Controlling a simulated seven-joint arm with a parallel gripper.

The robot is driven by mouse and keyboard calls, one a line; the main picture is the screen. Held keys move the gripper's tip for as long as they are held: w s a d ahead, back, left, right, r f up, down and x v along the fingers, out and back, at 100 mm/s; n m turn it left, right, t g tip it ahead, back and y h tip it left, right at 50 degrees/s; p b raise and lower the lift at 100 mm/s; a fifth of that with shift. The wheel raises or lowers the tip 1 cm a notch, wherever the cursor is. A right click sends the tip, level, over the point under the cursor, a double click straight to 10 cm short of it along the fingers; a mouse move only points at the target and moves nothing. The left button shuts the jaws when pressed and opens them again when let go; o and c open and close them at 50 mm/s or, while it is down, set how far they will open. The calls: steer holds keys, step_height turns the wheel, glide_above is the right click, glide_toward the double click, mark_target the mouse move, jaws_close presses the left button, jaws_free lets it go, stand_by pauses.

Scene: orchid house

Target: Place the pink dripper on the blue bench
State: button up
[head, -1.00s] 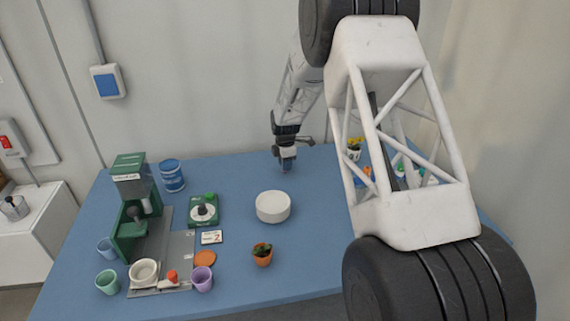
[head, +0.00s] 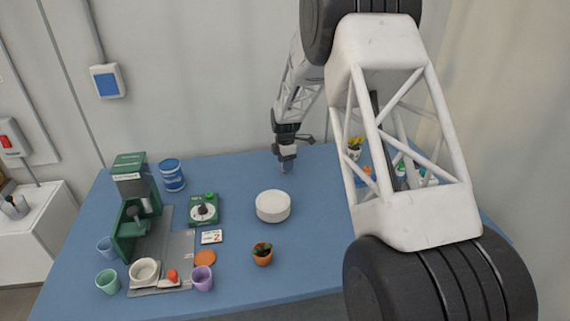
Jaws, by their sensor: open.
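The blue bench (head: 105,235) fills the middle of the head view. My gripper (head: 286,166) points down over its back middle, close to the bench top, with its jaws open. A tiny pinkish patch (head: 284,171) shows at the fingertips. It may be the pink dripper, but it is too small and too covered to be sure. I cannot tell whether it touches the fingers or the bench. No other thing in view is clearly a pink dripper.
A white round block (head: 273,206) stands in front of my gripper. A potted plant (head: 262,254) is nearer. A green machine (head: 131,200), cups such as the purple one (head: 202,279), and a blue tin (head: 172,176) crowd the left. My arm hides much of the right side.

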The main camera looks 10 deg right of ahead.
step_height(320, 180, up, 12)
steer(key=shift+f, duration=0.25)
stand_by(0.3)
stand_by(0.4)
steer(key=s+r+m+t, duration=0.1)
steer(key=s+r+m, duration=0.55)
steer(key=s, duration=0.75)
steer(key=s+r+m, duration=0.4)
steer(key=s+r, duration=0.6)
steer(key=s, duration=0.4)
steer(key=s+f+m+t, duration=0.1)
steer(key=s+m, duration=0.8)
steer(key=s, duration=1.9)
steer(key=shift+s+a+f+t, duration=0.25)
steer(key=shift+a+f+t, duration=0.05)
steer(key=shift+f, duration=0.15)
